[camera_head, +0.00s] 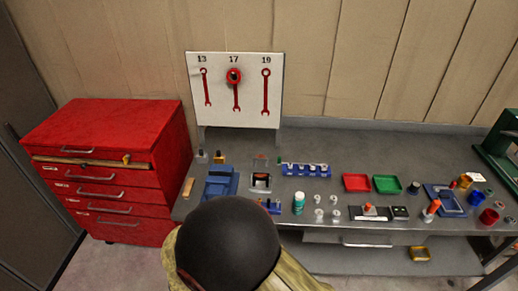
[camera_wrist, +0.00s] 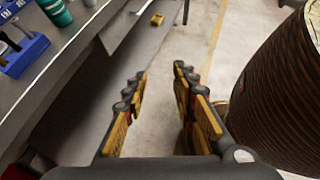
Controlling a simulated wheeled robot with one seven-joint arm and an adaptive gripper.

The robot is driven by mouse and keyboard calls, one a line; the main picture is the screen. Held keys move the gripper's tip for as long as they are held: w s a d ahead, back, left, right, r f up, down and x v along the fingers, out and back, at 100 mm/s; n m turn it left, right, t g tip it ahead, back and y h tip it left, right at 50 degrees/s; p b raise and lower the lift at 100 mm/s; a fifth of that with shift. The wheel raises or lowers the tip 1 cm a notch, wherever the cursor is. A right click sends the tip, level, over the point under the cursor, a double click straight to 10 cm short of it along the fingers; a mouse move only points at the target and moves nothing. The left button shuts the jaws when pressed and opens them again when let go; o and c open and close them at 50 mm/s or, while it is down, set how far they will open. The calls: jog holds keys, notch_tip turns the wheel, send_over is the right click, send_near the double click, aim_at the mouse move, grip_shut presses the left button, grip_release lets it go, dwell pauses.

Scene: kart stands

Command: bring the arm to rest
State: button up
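My gripper (camera_wrist: 160,76) shows in the wrist view. Its two dark fingers with yellow pads stand apart, with nothing between them. Below and beyond the fingers is bare concrete floor, and the front edge of the workbench (camera_wrist: 75,55) runs along the left. In the head view a dark rounded part over a yellowish one, apparently my arm, covers the bottom middle, in front of the workbench (camera_head: 340,150). My gripper's fingers cannot be made out there.
A red tool cabinet (camera_head: 110,150) stands left of the bench. A board with wrenches (camera_head: 265,92) stands at the back. Red (camera_head: 356,182) and green (camera_head: 386,184) trays and several small parts lie on the bench. A brown ribbed round object (camera_wrist: 285,95) is close on the right.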

jog(key=s+d+r+m+y, duration=0.2)
jog(key=d+r+m+y, duration=0.1)
jog(key=d+r+m, duration=0.2)
jog(key=s+d+r+m+t+y, duration=0.1)
jog(key=s+d+r+m+y, duration=0.2)
jog(key=r+m, duration=0.6)
jog(key=s+d+r+m+y, duration=0.2)
jog(key=d+r+m+y, duration=0.2)
jog(key=r, duration=1)
jog(key=d+m, duration=0.3)
jog(key=d, duration=0.1)
jog(key=shift+s+r+m+t, duration=0.2)
jog(key=shift+r+m+t, duration=0.05)
jog(key=shift+m+t, duration=0.15)
jog(key=shift+d, duration=0.1)
